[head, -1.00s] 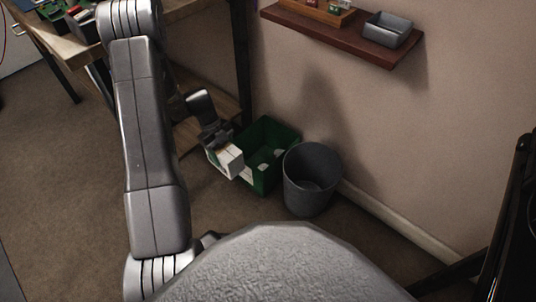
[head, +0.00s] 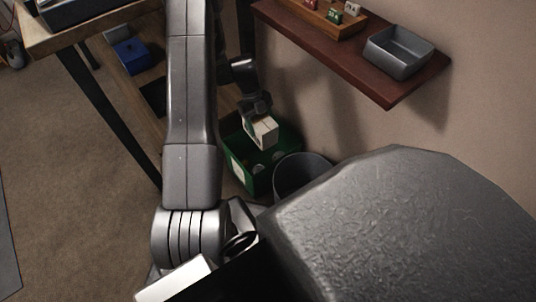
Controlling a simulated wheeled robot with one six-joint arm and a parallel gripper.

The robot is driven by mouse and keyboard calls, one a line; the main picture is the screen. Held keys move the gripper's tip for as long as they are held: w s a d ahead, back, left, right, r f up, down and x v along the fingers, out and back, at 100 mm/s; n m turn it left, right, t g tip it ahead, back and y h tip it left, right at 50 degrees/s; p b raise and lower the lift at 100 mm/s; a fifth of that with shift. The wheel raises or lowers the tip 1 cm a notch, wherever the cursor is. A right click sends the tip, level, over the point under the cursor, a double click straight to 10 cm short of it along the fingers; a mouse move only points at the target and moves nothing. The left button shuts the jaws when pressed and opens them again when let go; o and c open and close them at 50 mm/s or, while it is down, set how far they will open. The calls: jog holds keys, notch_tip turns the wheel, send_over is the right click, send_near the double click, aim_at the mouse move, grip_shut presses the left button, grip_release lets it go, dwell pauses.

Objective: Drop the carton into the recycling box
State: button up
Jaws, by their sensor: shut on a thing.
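The carton (head: 265,132) is a small white box with a green part, held tilted in my gripper (head: 257,112). My gripper is shut on its upper end. The recycling box (head: 243,177) is a green open box with a white label, standing on the floor by the wall. In the head view the carton overlaps the box's opening and far part. I cannot tell exactly how high the carton is above the rim. A few pale items show inside the box.
A grey round bin (head: 300,172) stands right beside the green box, partly hidden. A dark red wall shelf (head: 345,55) above carries a grey tray (head: 399,52) and a wooden tray with small items. A wooden workbench (head: 65,28) with a lower shelf is at left.

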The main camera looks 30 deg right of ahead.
jog(key=shift+f+b, duration=0.95)
jog(key=shift+f, duration=1.8)
jog(key=o, duration=1.1)
jog(key=shift+r, duration=0.15)
jog(key=p+v, duration=0.4)
jog(key=v, duration=0.9)
jog(key=shift+w+r+p, duration=0.15)
jog(key=shift+r+p, duration=0.05)
jog(key=shift+p, duration=0.15)
jog(key=shift+f, duration=0.1)
